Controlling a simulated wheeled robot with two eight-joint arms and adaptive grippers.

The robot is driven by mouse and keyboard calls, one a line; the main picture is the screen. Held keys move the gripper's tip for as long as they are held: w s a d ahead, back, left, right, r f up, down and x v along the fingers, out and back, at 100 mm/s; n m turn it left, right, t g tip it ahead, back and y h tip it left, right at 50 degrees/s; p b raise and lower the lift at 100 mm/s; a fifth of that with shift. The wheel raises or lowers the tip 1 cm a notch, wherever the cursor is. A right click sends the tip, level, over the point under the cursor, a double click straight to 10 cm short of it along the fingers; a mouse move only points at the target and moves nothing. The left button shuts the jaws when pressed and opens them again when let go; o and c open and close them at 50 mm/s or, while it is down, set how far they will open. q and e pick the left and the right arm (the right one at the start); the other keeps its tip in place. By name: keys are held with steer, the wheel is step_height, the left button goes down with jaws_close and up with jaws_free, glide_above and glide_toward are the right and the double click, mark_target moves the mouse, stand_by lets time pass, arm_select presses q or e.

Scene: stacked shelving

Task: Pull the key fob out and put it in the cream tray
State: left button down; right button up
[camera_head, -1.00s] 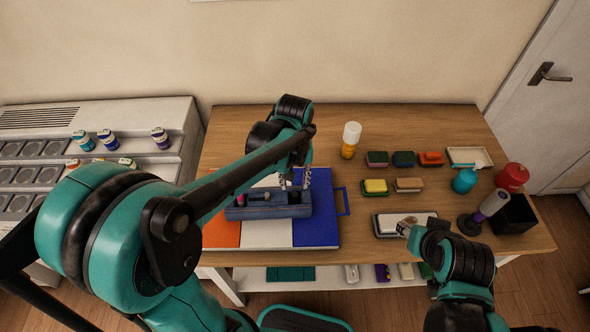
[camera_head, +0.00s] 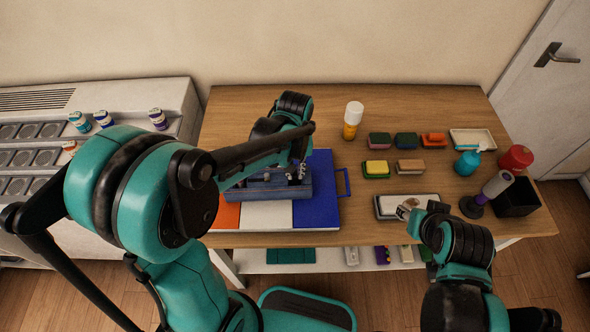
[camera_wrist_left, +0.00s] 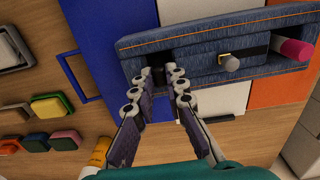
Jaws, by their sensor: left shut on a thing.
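A blue denim organizer (camera_head: 305,188) lies on the striped board; it fills the top of the left wrist view (camera_wrist_left: 140,40). My left gripper (camera_head: 296,176) is down at its right part. In the left wrist view the fingertips (camera_wrist_left: 164,80) sit at a dark slot, closed around a small dark thing (camera_wrist_left: 160,106), which seems to be the key fob; it is mostly hidden. A pink-capped item (camera_wrist_left: 293,49) and a grey-ended cylinder (camera_wrist_left: 229,62) sit in other slots. The cream tray (camera_head: 465,138) is at the back right of the table.
Several sponges (camera_head: 378,168) stand in the table's middle right. A white-capped bottle (camera_head: 352,122), teal bottle (camera_head: 467,163), red bottle (camera_head: 516,158) and black bin (camera_head: 516,198) stand around them. A grey tray with a pale block (camera_head: 385,208) is at the front.

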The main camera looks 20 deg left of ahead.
mark_target(295, 173)
arm_select(q)
steer(key=shift+r+p, duration=0.55)
steer(key=shift+r, duration=0.2)
stand_by(0.6)
steer(key=shift+r+p, duration=1.4)
steer(key=shift+r, duration=0.4)
steer(key=shift+f, duration=0.1)
